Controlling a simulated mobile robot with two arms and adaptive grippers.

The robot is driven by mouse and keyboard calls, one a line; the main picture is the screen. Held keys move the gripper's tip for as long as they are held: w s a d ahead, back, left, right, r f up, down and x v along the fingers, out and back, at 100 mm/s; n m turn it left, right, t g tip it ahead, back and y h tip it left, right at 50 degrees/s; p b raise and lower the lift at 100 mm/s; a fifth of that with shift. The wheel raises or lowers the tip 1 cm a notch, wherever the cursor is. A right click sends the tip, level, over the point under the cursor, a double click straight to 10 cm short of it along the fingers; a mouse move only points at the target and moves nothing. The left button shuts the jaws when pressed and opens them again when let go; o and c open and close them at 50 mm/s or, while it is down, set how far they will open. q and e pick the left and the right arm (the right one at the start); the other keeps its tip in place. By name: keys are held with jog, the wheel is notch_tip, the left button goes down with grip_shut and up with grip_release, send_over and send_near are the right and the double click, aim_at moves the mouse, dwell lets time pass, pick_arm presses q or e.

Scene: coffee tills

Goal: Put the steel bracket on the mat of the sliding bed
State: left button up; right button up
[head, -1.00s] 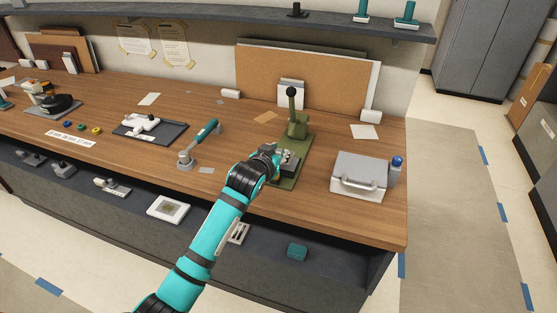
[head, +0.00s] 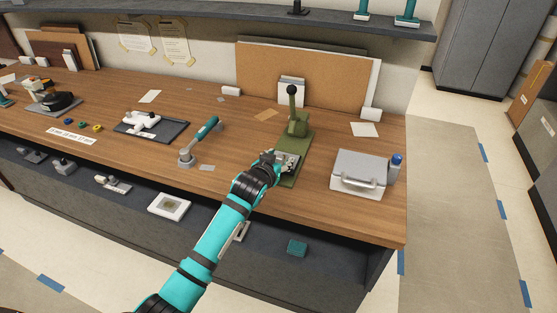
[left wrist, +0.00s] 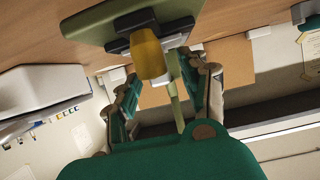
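An olive-green lever press (head: 298,125) with a black knob stands on a green base plate (head: 290,177) on the bench. At its foot is a dark bed with small light-grey metal (head: 288,160) on it; I cannot tell whether this is the steel bracket or a fixture. My left gripper (head: 271,157) is at the bed's left side. In the left wrist view my left gripper (left wrist: 164,98) has its fingers apart, with nothing clearly held. The green base (left wrist: 90,28), a dark block (left wrist: 126,46) and a yellow part (left wrist: 148,53) show beyond them. My right gripper is not in view.
A grey case (head: 358,174) and a blue-capped bottle (head: 395,168) stand right of the press. A teal-handled lever tool (head: 200,140) stands to its left. A corkboard (head: 305,75) leans behind. A shelf (head: 215,22) runs above.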

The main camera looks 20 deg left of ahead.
pick_arm(q)
jog(key=shift+r, duration=0.15)
jog(key=shift+s, duration=0.2)
jog(key=v, duration=1.1)
jog(key=shift+s+r, duration=0.25)
jog(key=shift+s, duration=0.05)
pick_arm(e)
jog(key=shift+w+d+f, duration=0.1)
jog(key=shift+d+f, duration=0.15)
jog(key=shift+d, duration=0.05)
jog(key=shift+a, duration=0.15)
